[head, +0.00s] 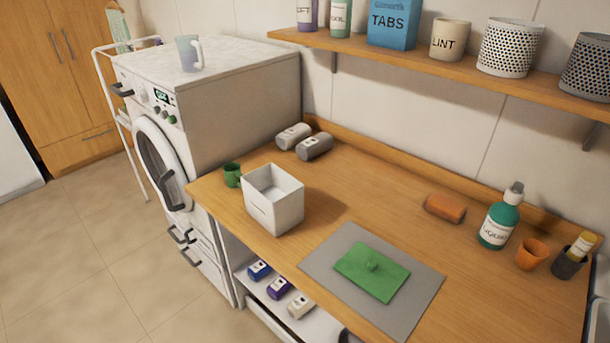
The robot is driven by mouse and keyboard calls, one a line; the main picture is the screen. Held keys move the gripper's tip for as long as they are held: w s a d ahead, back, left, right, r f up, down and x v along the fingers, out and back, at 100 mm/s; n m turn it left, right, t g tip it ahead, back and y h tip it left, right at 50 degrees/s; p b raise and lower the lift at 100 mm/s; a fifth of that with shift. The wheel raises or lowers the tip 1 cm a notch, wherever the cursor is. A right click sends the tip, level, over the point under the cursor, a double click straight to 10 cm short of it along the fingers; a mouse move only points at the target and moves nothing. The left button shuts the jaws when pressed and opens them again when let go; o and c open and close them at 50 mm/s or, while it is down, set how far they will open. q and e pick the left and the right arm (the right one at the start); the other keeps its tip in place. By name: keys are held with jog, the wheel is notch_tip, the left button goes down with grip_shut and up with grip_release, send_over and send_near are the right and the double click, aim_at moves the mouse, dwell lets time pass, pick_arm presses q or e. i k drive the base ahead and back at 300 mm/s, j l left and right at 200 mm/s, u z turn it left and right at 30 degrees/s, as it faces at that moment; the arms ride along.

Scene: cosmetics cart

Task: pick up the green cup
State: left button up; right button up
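The green cup (232,175) is a small dark green cup standing upright on the wooden counter (340,190), near its left end. It is just left of a white square box (273,199) and close to the counter's front edge. Neither of my grippers shows in the head view.
A washing machine (215,110) with a pale mug (189,52) on top stands left of the counter. Two bottles (314,146) lie behind the cup. A green cloth (371,271) lies on a grey mat (325,250). A teal bottle (500,222) and orange cup (531,254) stand right.

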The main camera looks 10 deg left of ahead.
aim_at(233, 173)
jog(key=j+z, duration=0.35)
jog(key=j, duration=0.2)
jog(key=j+z, duration=0.4)
jog(key=j, duration=0.2)
jog(key=j+z, duration=0.35)
jog(key=j, duration=0.25)
jog(key=k+j+z, duration=0.2)
jog(key=j+z, duration=0.15)
jog(key=j, duration=0.15)
